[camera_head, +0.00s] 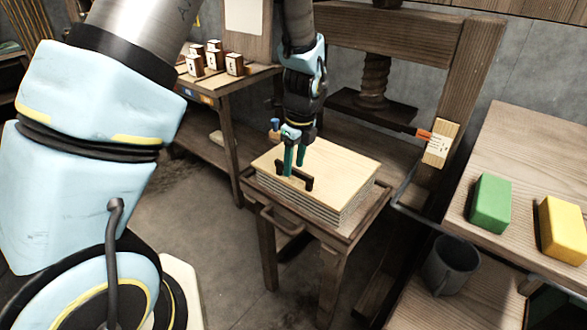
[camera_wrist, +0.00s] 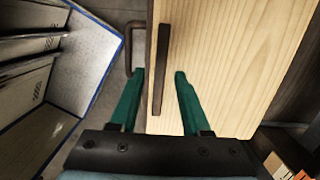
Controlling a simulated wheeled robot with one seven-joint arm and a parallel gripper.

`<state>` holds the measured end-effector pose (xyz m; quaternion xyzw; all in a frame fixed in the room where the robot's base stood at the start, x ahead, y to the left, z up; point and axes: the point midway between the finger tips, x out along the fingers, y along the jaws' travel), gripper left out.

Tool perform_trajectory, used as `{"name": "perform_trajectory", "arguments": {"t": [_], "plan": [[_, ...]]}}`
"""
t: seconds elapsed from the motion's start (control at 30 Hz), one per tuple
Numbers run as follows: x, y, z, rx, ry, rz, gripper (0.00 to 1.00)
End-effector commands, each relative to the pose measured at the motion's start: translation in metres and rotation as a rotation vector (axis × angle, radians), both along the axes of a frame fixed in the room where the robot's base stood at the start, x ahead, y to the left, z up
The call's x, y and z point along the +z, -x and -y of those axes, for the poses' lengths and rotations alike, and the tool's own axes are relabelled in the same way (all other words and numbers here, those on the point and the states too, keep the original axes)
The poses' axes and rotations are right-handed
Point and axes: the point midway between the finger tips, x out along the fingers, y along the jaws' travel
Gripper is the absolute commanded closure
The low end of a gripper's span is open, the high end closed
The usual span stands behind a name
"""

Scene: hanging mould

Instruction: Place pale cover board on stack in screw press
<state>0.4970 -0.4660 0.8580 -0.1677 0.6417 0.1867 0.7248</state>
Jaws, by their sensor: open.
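The pale cover board (camera_head: 335,167) lies flat on a layered pile (camera_head: 320,205) on a small wooden stand in the head view. A dark bar handle (camera_head: 308,183) stands on the board near its left end. In the wrist view the board (camera_wrist: 230,65) fills the upper right, with the handle (camera_wrist: 161,85) near its left edge. My gripper (camera_head: 294,170) is open, pointing down at the handle, one finger on each side of it in the wrist view (camera_wrist: 160,75). Contact cannot be told. The screw press (camera_head: 375,105) stands behind, its dark platen raised; no stack shows clearly beneath it.
Several small boxes (camera_head: 213,58) stand on the back left table. The stand has a metal side handle (camera_head: 270,220).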

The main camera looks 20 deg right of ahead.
Motion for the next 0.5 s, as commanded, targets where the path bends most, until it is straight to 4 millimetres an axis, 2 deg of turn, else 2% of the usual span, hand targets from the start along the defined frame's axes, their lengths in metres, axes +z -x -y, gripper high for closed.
{"name": "perform_trajectory", "arguments": {"t": [0.3, 0.5], "plan": [[0.067, 0.006, 0.005, 0.000, 0.006, 0.004, 0.53], [0.092, 0.010, 0.006, 0.000, 0.003, 0.001, 0.53]]}}
